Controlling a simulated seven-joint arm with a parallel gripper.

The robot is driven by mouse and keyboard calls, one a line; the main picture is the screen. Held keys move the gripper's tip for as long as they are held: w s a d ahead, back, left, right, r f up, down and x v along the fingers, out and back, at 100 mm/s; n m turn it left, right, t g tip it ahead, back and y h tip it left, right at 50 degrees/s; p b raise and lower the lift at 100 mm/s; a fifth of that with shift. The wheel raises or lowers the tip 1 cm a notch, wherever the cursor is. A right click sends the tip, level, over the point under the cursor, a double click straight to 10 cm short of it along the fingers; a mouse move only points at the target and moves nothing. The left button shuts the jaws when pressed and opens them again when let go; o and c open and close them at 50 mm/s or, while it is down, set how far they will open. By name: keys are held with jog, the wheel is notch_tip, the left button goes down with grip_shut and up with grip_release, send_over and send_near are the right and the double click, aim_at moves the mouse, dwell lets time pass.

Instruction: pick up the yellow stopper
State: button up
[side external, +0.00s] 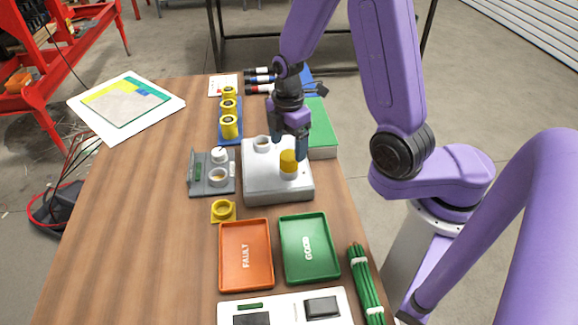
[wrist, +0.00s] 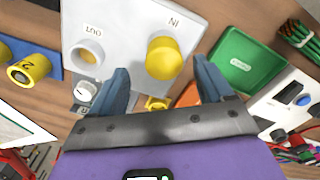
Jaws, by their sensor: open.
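The yellow stopper (side external: 289,161) stands upright in the front port of a white pump block (side external: 263,190). In the wrist view the stopper (wrist: 163,57) sits by the "IN" label, on the right part of the white block (wrist: 125,15). My gripper (side external: 289,144) is above the block, close over the stopper. In the wrist view its two blue fingers (wrist: 160,80) are spread apart with nothing between their tips, and the stopper lies just beyond them. The "OUT" port (wrist: 88,55) is an open white ring.
A grey gauge fixture (side external: 212,187) stands left of the block, with a yellow ring piece (side external: 223,211) in front. Several yellow cylinders stand on a blue rack (side external: 238,139).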

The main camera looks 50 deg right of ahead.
aim_at(289, 154)
jog(key=shift+s+a+f, duration=0.1)
jog(key=shift+s+f, duration=0.1)
jog(key=shift+f, duration=1.8)
jog(key=shift+c, duration=0.3)
jog(key=c, duration=1.2)
jog(key=shift+r, duration=0.2)
jog(key=shift+r, duration=0.45)
jog(key=s+d+r, duration=0.1)
jog(key=s+r, duration=1)
jog(key=s, duration=0.3)
jog(key=shift+d+r, duration=0.25)
jog(key=shift+r, duration=0.15)
